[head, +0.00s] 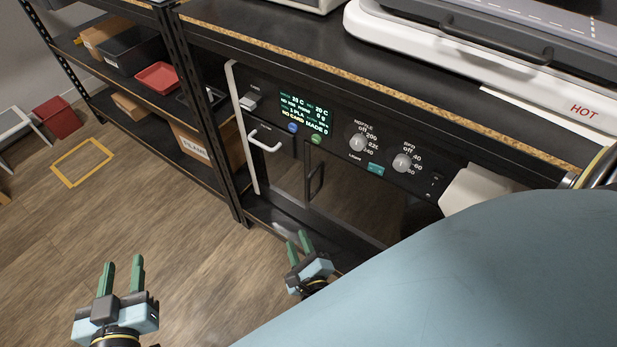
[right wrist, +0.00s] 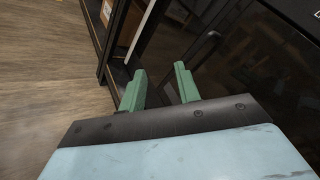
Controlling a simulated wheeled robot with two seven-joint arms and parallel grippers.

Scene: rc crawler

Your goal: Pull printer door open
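The printer (head: 345,150) is a dark unit built under the bench, with a screen and knobs on its upper panel. Its door (head: 355,205) is dark and glossy and looks shut. A black vertical handle (head: 314,181) sits at the door's left side; it also shows in the right wrist view (right wrist: 207,47). My right gripper (head: 300,243) is open and empty, in front of and below the handle, apart from it. Its green fingers (right wrist: 161,86) point toward the printer's lower front. My left gripper (head: 122,274) is open and empty over the floor, well left of the printer.
A white handle (head: 265,140) sticks out from a small front left of the door. A black shelf rack (head: 150,92) with bins and boxes stands at the left. A machine marked HOT (head: 440,45) sits on the bench.

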